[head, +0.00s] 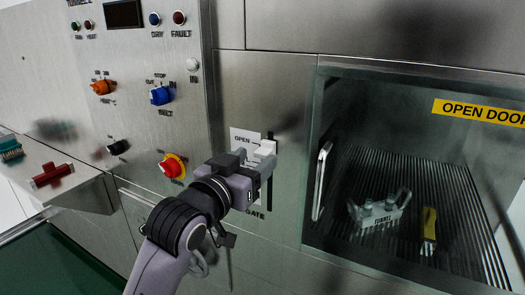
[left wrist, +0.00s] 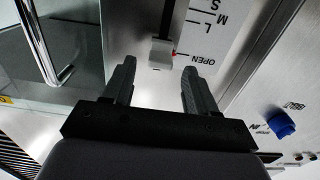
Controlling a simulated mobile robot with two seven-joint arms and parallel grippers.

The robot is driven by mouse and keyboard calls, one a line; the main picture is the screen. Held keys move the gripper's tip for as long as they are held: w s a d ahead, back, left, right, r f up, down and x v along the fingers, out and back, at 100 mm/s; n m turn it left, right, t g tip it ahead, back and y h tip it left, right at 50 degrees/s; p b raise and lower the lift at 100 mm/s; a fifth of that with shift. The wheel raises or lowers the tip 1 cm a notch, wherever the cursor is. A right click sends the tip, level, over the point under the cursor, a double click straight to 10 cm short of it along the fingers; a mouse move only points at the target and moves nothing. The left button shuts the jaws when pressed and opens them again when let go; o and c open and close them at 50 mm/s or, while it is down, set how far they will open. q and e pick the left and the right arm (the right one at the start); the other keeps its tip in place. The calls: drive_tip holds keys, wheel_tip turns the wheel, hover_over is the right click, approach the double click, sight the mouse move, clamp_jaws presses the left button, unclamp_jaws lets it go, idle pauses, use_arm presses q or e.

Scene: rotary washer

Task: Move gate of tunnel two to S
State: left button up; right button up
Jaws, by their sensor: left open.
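The gate slider has a pale knob (left wrist: 161,53) on a dark vertical slot beside a scale label (left wrist: 205,45) marked S, M, L and OPEN. Contact cannot be told. My right gripper is not in view.
The tunnel opening (head: 340,75) with a metal door handle (head: 321,180) lies right of the slider. Inside are a grey fitting (head: 380,212) and a yellow piece (head: 429,225). Left is a panel with an orange knob (head: 102,87), blue knob (head: 161,95) and red button (head: 172,165).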

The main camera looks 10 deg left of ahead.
sight(260, 156)
use_arm(q)
drive_tip(key=shift+p+x, duration=0.3)
drive_tip(key=shift+x, duration=1.85)
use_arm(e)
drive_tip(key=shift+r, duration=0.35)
